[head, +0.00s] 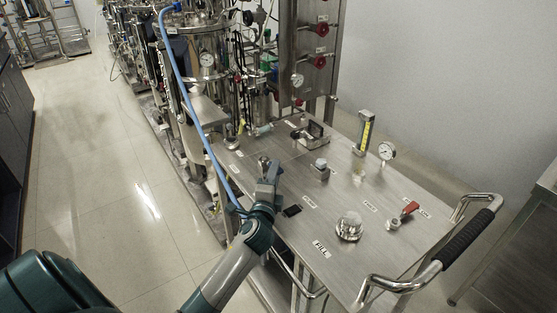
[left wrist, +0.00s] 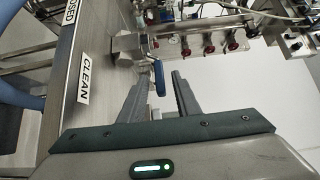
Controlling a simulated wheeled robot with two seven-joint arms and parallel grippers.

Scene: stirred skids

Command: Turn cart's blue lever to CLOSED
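The blue lever (left wrist: 159,77) shows in the left wrist view, on a metal valve fitting (left wrist: 146,47) on the cart top. My left gripper (left wrist: 160,83) is open, with one finger on each side of the lever's free end. A gap shows between the lever and the right finger; the left finger is closer, and I cannot tell if it touches. In the head view my left gripper (head: 270,172) is at the left edge of the steel cart top (head: 335,205) and hides the blue lever. My right gripper is out of view.
A label reading CLEAN (left wrist: 83,78) and a partly cut-off one ending in OSED (left wrist: 70,13) are on the cart. A red lever (head: 410,208), a round knob (head: 349,226) and a gauge (head: 386,151) stand on the top. A blue hose (head: 180,75) hangs by the left edge.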

